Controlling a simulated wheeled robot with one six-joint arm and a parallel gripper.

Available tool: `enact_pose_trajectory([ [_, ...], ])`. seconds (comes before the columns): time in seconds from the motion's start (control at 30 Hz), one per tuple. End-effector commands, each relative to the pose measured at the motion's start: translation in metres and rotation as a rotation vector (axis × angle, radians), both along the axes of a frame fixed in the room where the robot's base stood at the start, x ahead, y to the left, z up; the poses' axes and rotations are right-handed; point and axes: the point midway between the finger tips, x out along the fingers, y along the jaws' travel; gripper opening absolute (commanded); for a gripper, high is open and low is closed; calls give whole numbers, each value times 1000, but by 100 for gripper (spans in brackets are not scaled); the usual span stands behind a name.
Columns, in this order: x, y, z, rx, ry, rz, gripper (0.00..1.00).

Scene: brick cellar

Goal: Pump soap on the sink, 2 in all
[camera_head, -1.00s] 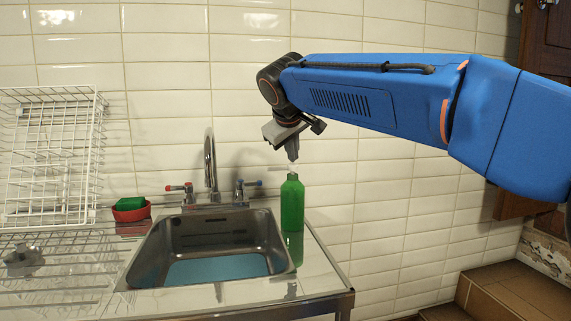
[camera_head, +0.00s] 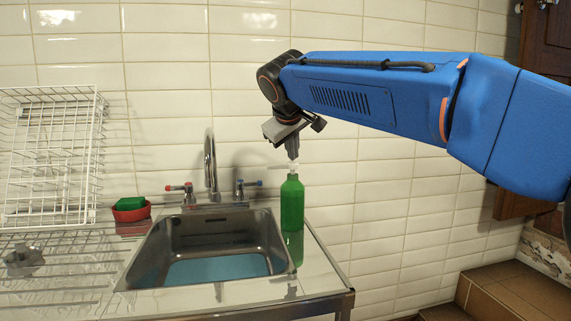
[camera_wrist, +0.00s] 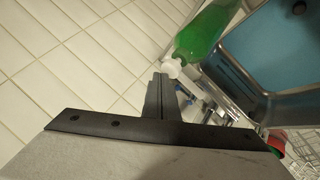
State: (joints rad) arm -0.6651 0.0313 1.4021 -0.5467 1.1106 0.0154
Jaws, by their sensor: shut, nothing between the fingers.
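My gripper (camera_head: 292,157) points down right above the pump head, shut and empty. In the wrist view the shut fingertips (camera_wrist: 161,76) are at the white pump top (camera_wrist: 171,68) of the green bottle (camera_wrist: 203,33). I cannot tell whether they touch it. The pump's spout points left in the head view, toward the basin (camera_head: 228,245), which has a blue bottom.
A tap (camera_head: 210,165) with red and blue handles stands behind the basin, left of the bottle. A red holder with a green sponge (camera_head: 131,209) sits farther left. A white wire dish rack (camera_head: 50,155) fills the left side. A tiled wall is close behind.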

Motion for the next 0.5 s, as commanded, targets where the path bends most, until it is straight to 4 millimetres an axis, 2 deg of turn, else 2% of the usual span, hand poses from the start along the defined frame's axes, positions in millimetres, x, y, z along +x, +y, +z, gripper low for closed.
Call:
enact_pose_trajectory([
  [0.23,0,0,2,0,-1,1,0],
  [0.5,0,0,22,0,-2,1,0],
])
